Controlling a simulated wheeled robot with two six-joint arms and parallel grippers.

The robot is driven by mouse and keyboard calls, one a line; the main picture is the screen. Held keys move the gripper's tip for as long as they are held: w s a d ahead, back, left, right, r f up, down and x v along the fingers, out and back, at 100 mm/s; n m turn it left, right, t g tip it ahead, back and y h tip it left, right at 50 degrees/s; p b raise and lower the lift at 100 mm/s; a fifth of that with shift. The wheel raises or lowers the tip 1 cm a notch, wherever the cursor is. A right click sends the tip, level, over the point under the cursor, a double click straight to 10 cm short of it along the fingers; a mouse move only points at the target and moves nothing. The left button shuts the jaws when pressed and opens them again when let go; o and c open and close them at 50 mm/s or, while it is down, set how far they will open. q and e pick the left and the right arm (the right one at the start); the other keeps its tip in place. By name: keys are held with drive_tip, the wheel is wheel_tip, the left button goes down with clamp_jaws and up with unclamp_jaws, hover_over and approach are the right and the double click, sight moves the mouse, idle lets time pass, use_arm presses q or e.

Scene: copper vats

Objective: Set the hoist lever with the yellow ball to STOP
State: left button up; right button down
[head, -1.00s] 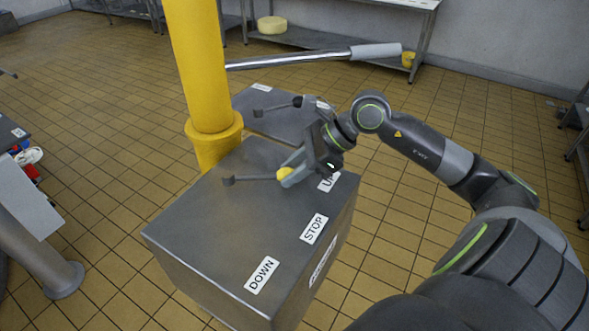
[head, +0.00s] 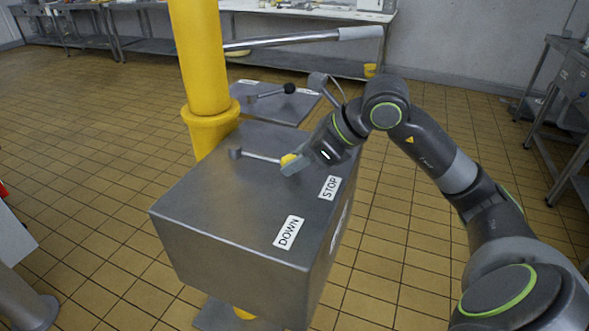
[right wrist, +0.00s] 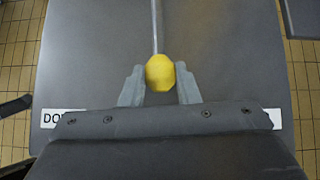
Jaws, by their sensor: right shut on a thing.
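The hoist lever's yellow ball (head: 288,160) sits at the end of a thin rod on the grey box (head: 225,200). My right gripper (head: 291,165) is shut on the ball; in the right wrist view its fingers (right wrist: 160,88) flank the yellow ball (right wrist: 160,72). The rod runs from its pivot (head: 236,153) towards the label row. It points near the STOP label (head: 329,188), at it or slightly to its far side; I cannot tell exactly. The DOWN label (head: 288,232) is nearer. The UP label is hidden in the head view by my gripper. My left gripper is out of view.
A yellow post (head: 202,70) with a grey-gripped bar (head: 290,41) rises behind the box. A second box with a black-ball lever (head: 289,88) stands behind. Benches line the back wall. Tiled floor (head: 95,110) is open at left.

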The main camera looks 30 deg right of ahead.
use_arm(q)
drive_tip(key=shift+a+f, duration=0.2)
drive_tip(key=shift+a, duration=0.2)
use_arm(e)
drive_tip(key=shift+s+a+m, duration=0.2)
drive_tip(key=shift+a+m, duration=0.05)
drive_tip(key=shift+m, duration=0.05)
drive_tip(key=c, duration=1.1)
unclamp_jaws()
